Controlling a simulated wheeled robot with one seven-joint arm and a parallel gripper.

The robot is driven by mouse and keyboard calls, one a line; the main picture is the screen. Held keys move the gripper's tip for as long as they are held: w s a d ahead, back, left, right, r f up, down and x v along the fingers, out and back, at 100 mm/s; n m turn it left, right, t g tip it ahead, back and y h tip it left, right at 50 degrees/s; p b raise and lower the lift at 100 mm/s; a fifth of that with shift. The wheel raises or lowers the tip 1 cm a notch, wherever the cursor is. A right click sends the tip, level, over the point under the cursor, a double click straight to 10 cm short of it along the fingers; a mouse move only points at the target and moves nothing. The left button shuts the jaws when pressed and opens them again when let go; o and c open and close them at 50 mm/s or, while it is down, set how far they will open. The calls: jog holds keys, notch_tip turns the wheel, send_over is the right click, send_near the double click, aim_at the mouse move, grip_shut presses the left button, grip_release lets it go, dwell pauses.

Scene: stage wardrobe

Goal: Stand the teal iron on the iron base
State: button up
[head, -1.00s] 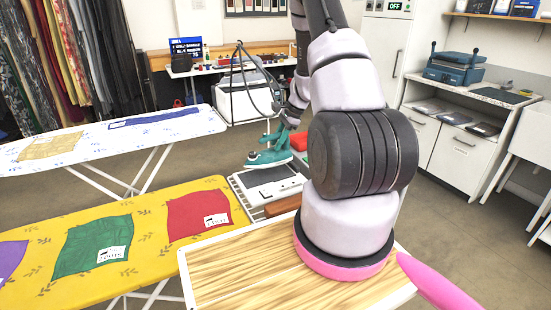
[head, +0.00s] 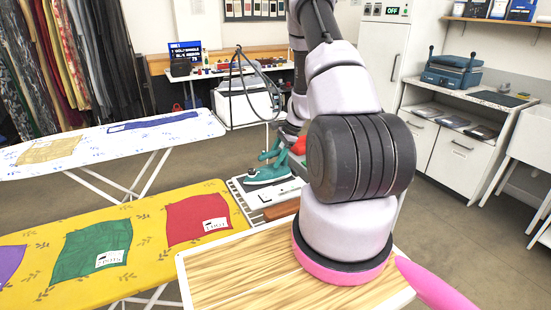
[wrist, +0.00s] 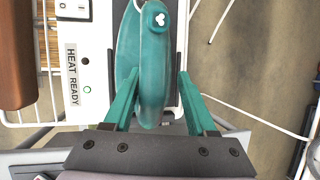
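The teal iron (head: 266,174) is at the iron base (head: 240,196), over its top plate and lying roughly level. In the head view I cannot tell whether it touches the plate. In the head view my arm hides most of the gripper and the base's right part. The wrist view shows the base's light panel (wrist: 73,110), labelled HEAT READY, with a lit green lamp and a switch, left of the iron.
A brown wooden block (head: 281,210) lies at the base's near side. A yellow ironing board (head: 150,262) with cloths is at left, a white patterned board (head: 60,172) behind it. A wooden-topped table (head: 235,272) is in front. Grey floor is open at right.

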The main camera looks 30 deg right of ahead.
jog(key=shift+s, duration=0.1)
jog(key=v, duration=1.2)
jog(key=s+a+r+n, duration=0.1)
jog(key=a+r+n, duration=0.35)
jog(key=r, duration=0.85)
jog(key=s+a+r+n+t, duration=0.2)
jog(key=s+a+r, duration=0.4)
jog(key=a+r, duration=0.3)
jog(key=s+a+r+n+t+h, duration=0.1)
jog(key=s+a+r+n, duration=0.2)
jog(key=s, duration=0.6)
jog(key=s+a+r+n+t+h, duration=0.1)
jog(key=s+a+r+n+t, duration=0.1)
jog(key=s+r, duration=0.6)
jog(key=shift+s+a+n, duration=0.4)
jog(key=shift+a+n, duration=0.3)
jog(key=shift+n, duration=0.45)
